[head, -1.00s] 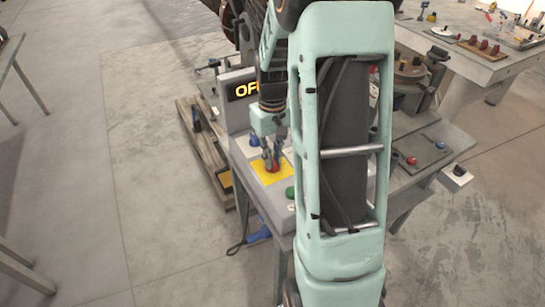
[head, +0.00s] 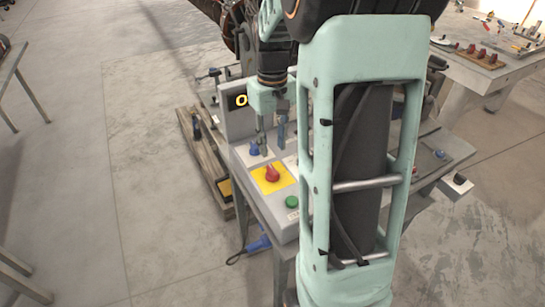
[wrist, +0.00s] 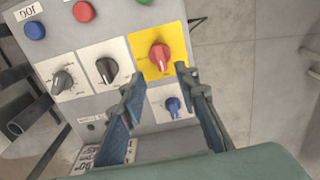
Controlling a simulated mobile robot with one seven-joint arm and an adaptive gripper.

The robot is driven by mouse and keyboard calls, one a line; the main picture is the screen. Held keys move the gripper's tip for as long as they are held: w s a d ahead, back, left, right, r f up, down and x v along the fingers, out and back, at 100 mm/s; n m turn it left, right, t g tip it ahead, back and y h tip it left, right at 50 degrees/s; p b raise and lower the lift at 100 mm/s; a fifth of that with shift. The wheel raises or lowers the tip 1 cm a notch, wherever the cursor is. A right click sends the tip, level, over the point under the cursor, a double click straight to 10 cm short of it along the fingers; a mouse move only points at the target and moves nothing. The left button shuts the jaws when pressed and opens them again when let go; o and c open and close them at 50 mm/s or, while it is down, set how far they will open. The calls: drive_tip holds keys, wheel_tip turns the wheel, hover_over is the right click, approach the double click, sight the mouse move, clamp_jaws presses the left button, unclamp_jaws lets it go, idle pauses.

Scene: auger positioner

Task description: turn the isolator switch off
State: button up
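The isolator switch, a red rotary knob (head: 272,174) on a yellow plate (head: 285,180), sits on the grey control panel. In the wrist view the red knob (wrist: 160,57) is fully visible, just beyond my fingertips, with its handle nearly in line with the picture's vertical. My gripper (head: 272,136) is open and empty, above the panel and behind the red knob in the head view. In the wrist view, my gripper's (wrist: 161,74) fingers are spread apart and do not touch the knob.
A blue knob (wrist: 173,106) is between my fingers in the wrist view. Two black rotary knobs (wrist: 107,70) (wrist: 63,82) and a row of buttons share the panel. A green button (head: 292,202) is near the panel's front edge. Open floor lies left.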

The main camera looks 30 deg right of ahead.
drive_tip(key=shift+r, duration=1.6)
